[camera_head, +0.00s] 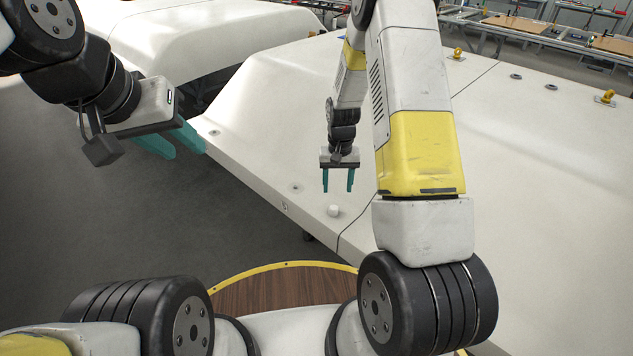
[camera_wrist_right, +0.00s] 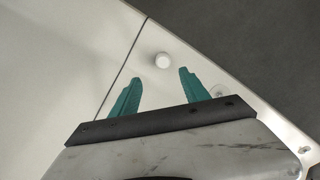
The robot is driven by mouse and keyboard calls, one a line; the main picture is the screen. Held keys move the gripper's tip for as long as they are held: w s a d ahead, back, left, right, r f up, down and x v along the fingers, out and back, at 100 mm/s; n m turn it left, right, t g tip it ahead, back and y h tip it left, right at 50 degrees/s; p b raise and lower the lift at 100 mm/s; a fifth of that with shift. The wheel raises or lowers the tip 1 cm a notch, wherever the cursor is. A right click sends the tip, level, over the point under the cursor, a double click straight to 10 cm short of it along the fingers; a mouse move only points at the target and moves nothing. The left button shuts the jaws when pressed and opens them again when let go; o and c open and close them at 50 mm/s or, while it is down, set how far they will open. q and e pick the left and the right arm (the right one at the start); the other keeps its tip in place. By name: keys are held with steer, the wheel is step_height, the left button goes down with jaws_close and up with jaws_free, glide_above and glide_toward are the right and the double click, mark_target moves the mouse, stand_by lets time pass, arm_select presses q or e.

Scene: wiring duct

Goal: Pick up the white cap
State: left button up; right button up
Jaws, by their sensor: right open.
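The white cap (camera_head: 333,211) is a small round piece on the white panel near its front edge. It also shows in the right wrist view (camera_wrist_right: 162,60), beyond the gap between the fingertips and beside a dark seam. My right gripper (camera_head: 338,190) has teal fingers, open and empty, above the panel and just behind the cap in the head view. Its fingers also show in the right wrist view (camera_wrist_right: 157,76). My left gripper (camera_head: 188,147) has its teal fingers apart, with nothing between them, over the grey floor by the panel's left edge.
The large white panel (camera_head: 530,160) slopes up toward the back and carries yellow fittings (camera_head: 606,97) and small dark holes. A second white panel (camera_head: 200,35) stands at the back left. Grey floor (camera_head: 120,220) lies past the panel's edge.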

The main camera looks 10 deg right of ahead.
mark_target(334, 208)
step_height(334, 208, down, 2)
steer(key=shift+w, duration=0.15)
steer(key=f, duration=0.6)
steer(key=shift+s+a+f, duration=0.35)
steer(key=shift+a+f, duration=0.05)
jaws_close()
